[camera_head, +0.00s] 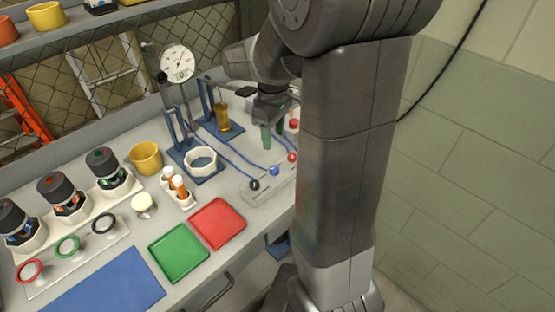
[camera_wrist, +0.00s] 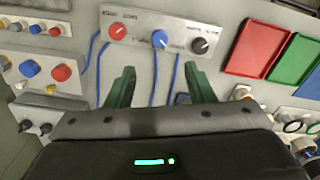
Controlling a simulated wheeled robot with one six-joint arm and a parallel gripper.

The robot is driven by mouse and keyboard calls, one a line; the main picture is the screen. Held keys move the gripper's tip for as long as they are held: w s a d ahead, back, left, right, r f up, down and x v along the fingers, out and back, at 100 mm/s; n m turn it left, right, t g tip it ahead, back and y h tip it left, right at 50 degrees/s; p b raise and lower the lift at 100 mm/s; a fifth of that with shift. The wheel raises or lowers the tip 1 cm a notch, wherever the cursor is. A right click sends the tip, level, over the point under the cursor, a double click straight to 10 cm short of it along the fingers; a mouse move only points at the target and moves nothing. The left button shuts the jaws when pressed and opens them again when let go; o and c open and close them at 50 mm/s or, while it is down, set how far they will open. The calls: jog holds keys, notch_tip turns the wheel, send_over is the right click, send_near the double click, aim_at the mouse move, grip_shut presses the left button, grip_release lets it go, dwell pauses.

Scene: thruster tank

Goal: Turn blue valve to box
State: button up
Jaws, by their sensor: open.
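The blue valve (camera_wrist: 159,39) is a round blue knob in the middle of a light grey panel (camera_wrist: 180,29), between a red knob (camera_wrist: 117,31) and a black knob (camera_wrist: 200,46). A white mark shows on its face. Small dark labels on the panel are too small to read. In the head view the blue valve (camera_head: 274,170) sits on the bench's front right part. My gripper (camera_wrist: 160,68) is open and empty, its green fingers apart, with the blue valve beyond and between them in the wrist view. In the head view my gripper (camera_head: 272,134) is above the bench, behind the panel.
Blue cables (camera_wrist: 155,78) run from the panel across the bench. A red tray (camera_head: 218,223) and a green tray (camera_head: 178,253) lie left of the panel. A white ring on a blue stand (camera_head: 201,160) and a brass cylinder (camera_head: 223,119) stand nearby.

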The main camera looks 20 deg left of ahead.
aim_at(274, 168)
notch_tip(274, 168, down, 12)
jog(key=shift+r, duration=0.1)
dwell(0.4)
jog(key=c, duration=1)
